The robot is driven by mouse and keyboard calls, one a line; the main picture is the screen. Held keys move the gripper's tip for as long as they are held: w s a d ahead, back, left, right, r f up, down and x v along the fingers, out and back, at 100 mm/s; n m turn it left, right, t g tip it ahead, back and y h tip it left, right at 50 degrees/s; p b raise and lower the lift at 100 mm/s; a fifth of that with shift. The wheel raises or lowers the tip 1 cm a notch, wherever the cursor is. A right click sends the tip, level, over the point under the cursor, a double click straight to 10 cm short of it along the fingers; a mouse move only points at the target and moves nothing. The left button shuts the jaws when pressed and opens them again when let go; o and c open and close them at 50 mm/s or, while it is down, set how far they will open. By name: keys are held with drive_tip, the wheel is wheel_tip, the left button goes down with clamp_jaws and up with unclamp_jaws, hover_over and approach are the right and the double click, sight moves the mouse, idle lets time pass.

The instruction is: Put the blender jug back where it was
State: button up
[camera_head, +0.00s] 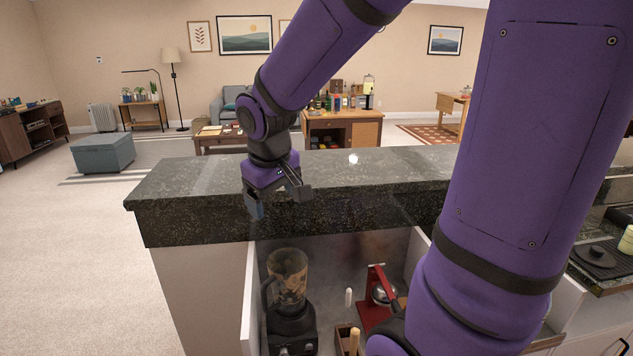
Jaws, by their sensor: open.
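The blender jug (290,277) is clear with a dark handle on its left side. It stands upright on the dark blender base (292,328), inside the white-walled space below the counter. My gripper (279,203) is open and empty. In the picture it shows above the jug, in front of the dark stone counter's edge, apart from the jug. The lower end of the blender base is cut off by the frame.
The dark stone counter (335,178) spans above the space; a small white item (353,159) lies on top. A red-framed appliance (376,297) and a wooden box (343,341) stand right of the blender. White side walls (250,300) bound the space.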

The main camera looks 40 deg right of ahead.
drive_tip(key=s+a+r+t+y, duration=0.1)
drive_tip(key=s+r, duration=0.3)
drive_tip(key=s, duration=0.3)
drive_tip(key=s+a+r+t, duration=0.1)
drive_tip(key=s+a+r, duration=0.1)
drive_tip(key=s+r, duration=0.3)
drive_tip(key=shift+s+m+t+y, duration=0.4)
drive_tip(key=shift+s, duration=1.25)
